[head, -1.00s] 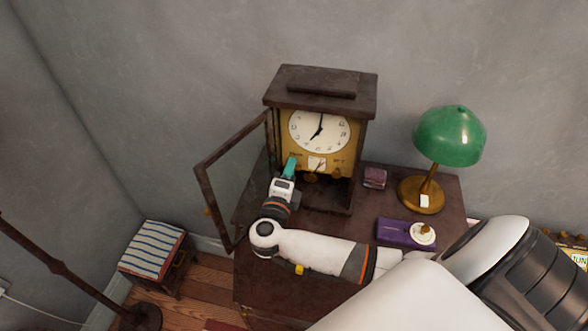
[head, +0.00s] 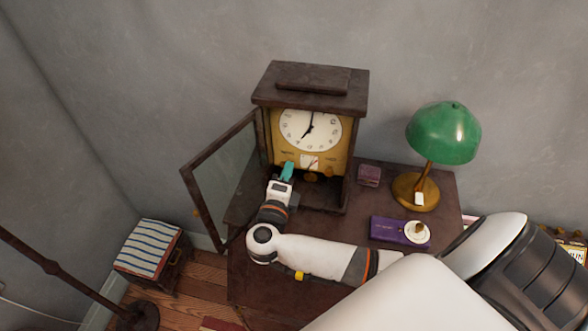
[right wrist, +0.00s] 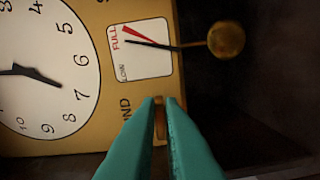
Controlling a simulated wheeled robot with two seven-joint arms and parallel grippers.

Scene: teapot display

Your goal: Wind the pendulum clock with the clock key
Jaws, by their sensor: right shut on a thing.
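The pendulum clock (head: 300,97) stands on the dark cabinet with its glass door (head: 224,180) swung open to the left. Its white dial (head: 310,129) is above a small FULL/LOW gauge, also in the right wrist view (right wrist: 140,60), where a red mark lies near FULL. My right gripper (head: 287,170) is at the lower left of the clock front. In the right wrist view its teal fingertips (right wrist: 161,105) are shut on a thin brass-brown piece, the clock key (right wrist: 160,124), at the winding spot by the partly hidden lettering. My left gripper is out of view.
A green lamp (head: 442,135), a small dark red box (head: 369,176) and a purple box (head: 388,229) with a white round piece stand right of the clock. My right arm crosses the cabinet front. A striped stool (head: 149,247) stands at left on the floor.

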